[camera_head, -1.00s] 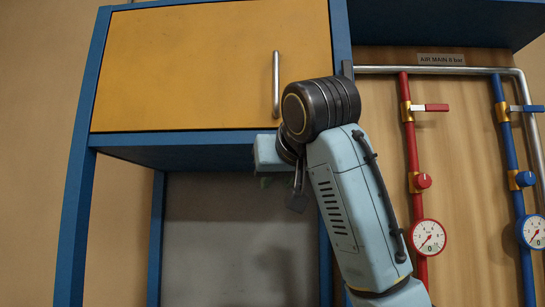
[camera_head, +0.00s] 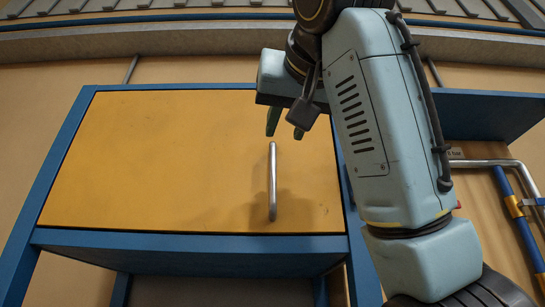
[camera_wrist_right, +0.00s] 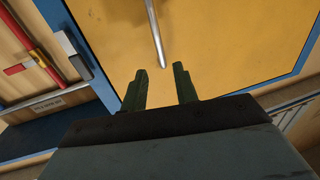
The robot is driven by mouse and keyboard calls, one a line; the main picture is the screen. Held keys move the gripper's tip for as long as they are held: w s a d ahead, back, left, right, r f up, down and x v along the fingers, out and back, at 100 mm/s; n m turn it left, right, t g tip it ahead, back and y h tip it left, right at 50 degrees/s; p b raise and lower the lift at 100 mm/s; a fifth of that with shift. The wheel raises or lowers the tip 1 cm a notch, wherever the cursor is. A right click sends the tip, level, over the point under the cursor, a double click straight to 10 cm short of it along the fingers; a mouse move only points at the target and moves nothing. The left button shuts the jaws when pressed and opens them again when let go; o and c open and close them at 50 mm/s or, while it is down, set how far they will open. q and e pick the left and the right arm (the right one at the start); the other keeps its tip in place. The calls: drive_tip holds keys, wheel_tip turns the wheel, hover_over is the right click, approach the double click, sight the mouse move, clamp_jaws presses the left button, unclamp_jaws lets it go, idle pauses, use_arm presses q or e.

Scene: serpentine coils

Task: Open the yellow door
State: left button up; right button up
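The yellow door (camera_head: 160,160) sits shut in a blue cabinet frame (camera_head: 190,239) in the head view. Its upright silver bar handle (camera_head: 272,182) is near the door's right edge. My right gripper (camera_head: 286,124) is in front of the door, just above the handle's top end, with its two fingers apart and nothing between them. In the right wrist view the open fingers (camera_wrist_right: 161,88) point at the yellow door (camera_wrist_right: 230,40), with the end of the handle (camera_wrist_right: 156,35) just beyond the gap. No contact shows. My left gripper is not in view.
A blue pipe (camera_head: 520,222) and a silver pipe (camera_head: 490,163) run on the panel to the right. A red pipe with a valve (camera_wrist_right: 38,58) shows in the wrist view. Open space lies under the cabinet. A ledge runs along the wall above.

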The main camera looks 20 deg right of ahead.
sight(274, 158)
drive_tip(key=w+p, duration=0.1)
drive_tip(key=p, duration=0.1)
drive_tip(key=w+p, duration=0.3)
drive_tip(key=w, duration=0.1)
drive_tip(key=shift+d+r+p, duration=0.25)
drive_tip(key=shift+p, duration=0.15)
drive_tip(key=w, duration=0.1)
drive_tip(key=w+p, duration=0.1)
drive_tip(key=w, duration=0.1)
drive_tip(key=w+p, duration=0.1)
drive_tip(key=w, duration=0.1)
drive_tip(key=shift+w+d+f, duration=0.25)
clamp_jaws()
